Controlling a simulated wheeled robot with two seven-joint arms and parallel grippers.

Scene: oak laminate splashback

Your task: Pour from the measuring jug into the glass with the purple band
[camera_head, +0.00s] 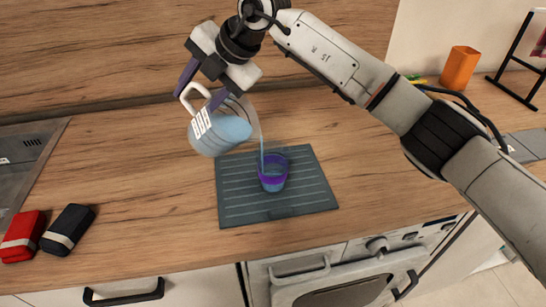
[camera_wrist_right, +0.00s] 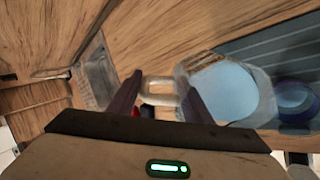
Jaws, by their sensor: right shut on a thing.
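My right gripper (camera_head: 201,86) is shut on the white handle of the measuring jug (camera_head: 218,134) and holds it above the counter, tilted to the right. The jug is clear with blue liquid in it. A thin blue stream falls from its lip into the glass with the purple band (camera_head: 272,174). The glass stands upright on a dark grey ribbed mat (camera_head: 305,196) and has blue liquid in it. In the right wrist view the jug (camera_wrist_right: 222,92) is beside the fingers (camera_wrist_right: 160,88), and the glass (camera_wrist_right: 296,98) is at the right edge. My left gripper is not seen.
A red block-like item (camera_head: 22,236) and a black one (camera_head: 68,230) lie at the counter's front left. A metal sink (camera_head: 25,160) is at the left. An orange cup (camera_head: 459,68) and a black stand (camera_head: 517,62) are at the back right.

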